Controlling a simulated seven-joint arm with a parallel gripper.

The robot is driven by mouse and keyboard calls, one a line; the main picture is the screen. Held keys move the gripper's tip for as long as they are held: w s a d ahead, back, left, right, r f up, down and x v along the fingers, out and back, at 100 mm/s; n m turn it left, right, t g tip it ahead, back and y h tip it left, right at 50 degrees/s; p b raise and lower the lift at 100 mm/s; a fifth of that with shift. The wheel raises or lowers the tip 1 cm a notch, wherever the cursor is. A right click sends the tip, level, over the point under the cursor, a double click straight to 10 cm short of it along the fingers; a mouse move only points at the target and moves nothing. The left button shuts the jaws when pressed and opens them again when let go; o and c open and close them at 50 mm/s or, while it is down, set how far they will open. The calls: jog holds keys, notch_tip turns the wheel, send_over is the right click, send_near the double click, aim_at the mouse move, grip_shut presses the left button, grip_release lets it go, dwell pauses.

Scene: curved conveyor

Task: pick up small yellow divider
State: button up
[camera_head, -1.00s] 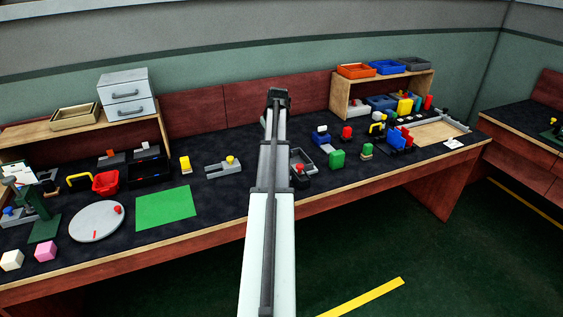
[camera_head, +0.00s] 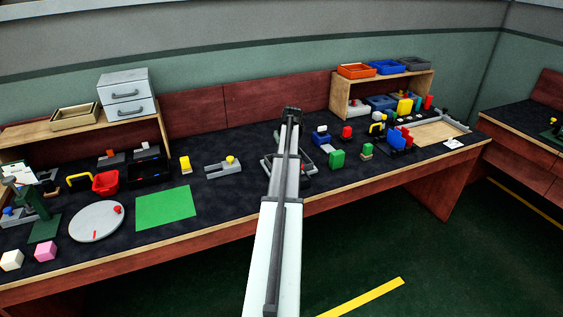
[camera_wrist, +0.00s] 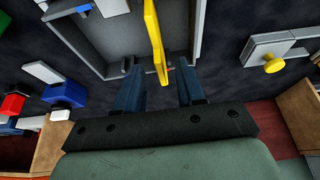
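The small yellow divider (camera_wrist: 155,42) is a thin upright plate in the wrist view. It stands at a grey tray (camera_wrist: 85,48) and reaches down between my gripper's two dark blue fingers. My gripper (camera_wrist: 159,85) is open, with a gap visible on both sides of the divider; I cannot tell if either finger touches it. In the head view my arm covers the divider and part of the grey tray (camera_head: 308,170), and the gripper's fingers are hidden.
A grey fixture with a yellow knob (camera_head: 230,160) lies left of the tray, and a blue block (camera_head: 321,139) lies to its right. A green block (camera_head: 337,159) stands near the tray's right side. A green mat (camera_head: 165,207) leaves free room at left.

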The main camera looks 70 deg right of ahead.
jog(key=shift+x, duration=2.75)
jog(key=shift+w+d+r, duration=0.1)
jog(key=shift+w+r, duration=0.05)
jog(key=shift+c, duration=0.2)
grip_shut()
